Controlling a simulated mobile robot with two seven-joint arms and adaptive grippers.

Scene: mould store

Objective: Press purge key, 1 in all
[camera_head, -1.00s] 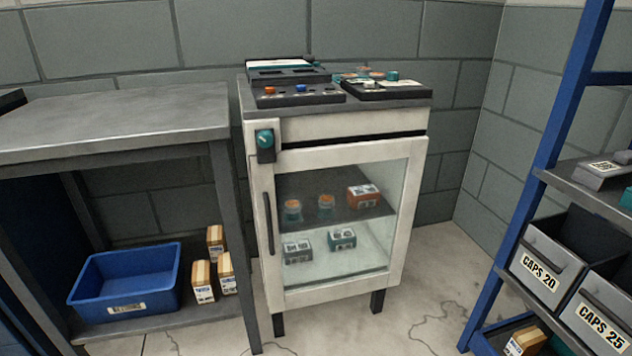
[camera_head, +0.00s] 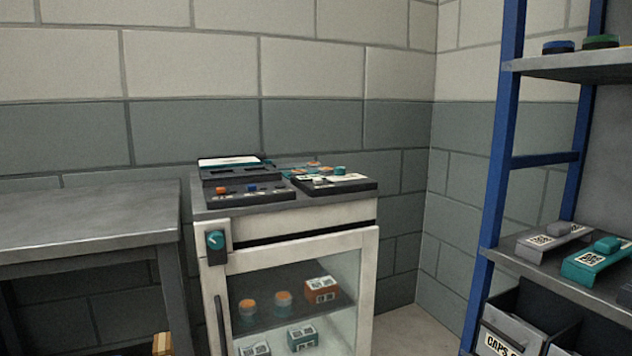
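A dark control panel (camera_head: 248,196) lies on top of the white glass-door cabinet (camera_head: 290,240). It carries an orange key (camera_head: 221,191), a blue key (camera_head: 251,188) and a small pale key at its right. A second flat dark unit (camera_head: 336,184) with a pale top and a teal knob lies to its right. I cannot read which key is the purge key. A teal rotary knob (camera_head: 215,240) sits on the cabinet's upper left front. Neither gripper is in view.
A grey metal table (camera_head: 85,225) stands to the left. A blue-framed shelf rack (camera_head: 497,150) stands to the right with grey and teal items and a labelled bin (camera_head: 505,335). The cabinet door is shut, with jars and boxes behind the glass.

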